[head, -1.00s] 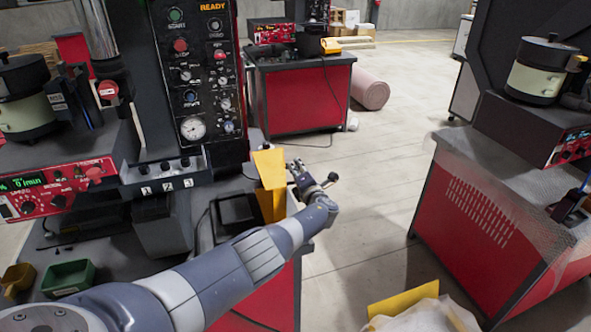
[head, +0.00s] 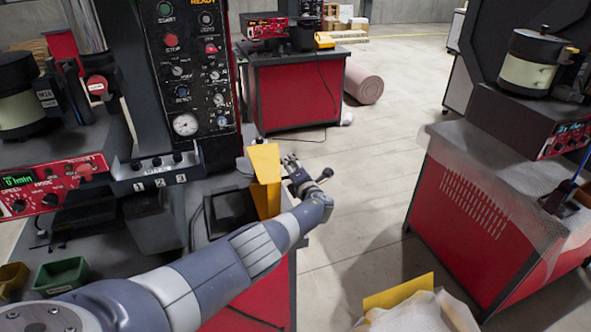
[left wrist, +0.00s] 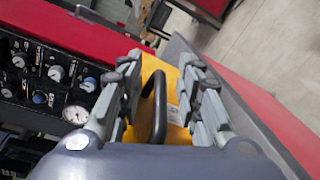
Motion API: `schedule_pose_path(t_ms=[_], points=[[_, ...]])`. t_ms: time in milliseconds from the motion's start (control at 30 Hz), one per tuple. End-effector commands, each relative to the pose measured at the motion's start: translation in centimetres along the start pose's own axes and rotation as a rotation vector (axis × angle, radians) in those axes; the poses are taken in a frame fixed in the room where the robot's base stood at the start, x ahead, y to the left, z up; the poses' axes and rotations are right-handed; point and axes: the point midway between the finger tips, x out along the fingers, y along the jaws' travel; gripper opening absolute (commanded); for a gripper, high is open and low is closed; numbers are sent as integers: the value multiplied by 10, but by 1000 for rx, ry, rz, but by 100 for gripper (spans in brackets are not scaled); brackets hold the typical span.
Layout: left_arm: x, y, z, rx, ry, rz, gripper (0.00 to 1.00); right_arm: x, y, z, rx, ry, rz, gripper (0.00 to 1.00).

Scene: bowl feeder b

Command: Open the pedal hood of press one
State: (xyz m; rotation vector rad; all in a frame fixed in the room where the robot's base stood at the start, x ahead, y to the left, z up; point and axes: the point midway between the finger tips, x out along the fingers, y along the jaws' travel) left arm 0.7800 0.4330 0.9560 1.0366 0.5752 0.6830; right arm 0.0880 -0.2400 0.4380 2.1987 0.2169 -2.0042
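The yellow pedal hood (head: 264,178) stands upright at the right edge of the press bench, beside a black tray-like part (head: 229,211). My left gripper (head: 293,166) is just to the right of the hood in the head view. In the left wrist view the yellow hood (left wrist: 168,75) is straight ahead, with a black bar handle (left wrist: 158,105) in front of it. The left gripper's fingers (left wrist: 158,68) are spread on both sides of the handle, with gaps to it. The hood's base is hidden there. My right gripper is not in view.
The press control panel (head: 195,75) with buttons and a gauge rises left of the hood. Green (head: 60,277) and yellow bins sit at the lower left. Another red bench (head: 480,205) stands at the right, with open floor (head: 375,185) between. A yellow panel (head: 398,292) is at the bottom.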

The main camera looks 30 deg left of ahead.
Motion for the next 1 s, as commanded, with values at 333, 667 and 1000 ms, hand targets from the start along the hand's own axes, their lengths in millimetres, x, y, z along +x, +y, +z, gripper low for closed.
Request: schedule_pose_path(t_ms=[333, 667, 1000], points=[[-13, -5, -6, 0, 8, -3, 30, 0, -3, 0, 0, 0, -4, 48], [-40, -2, -2, 0, 2, -1, 30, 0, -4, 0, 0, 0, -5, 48], [-86, -2, 1, -1, -2, -3, 30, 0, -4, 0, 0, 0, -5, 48]])
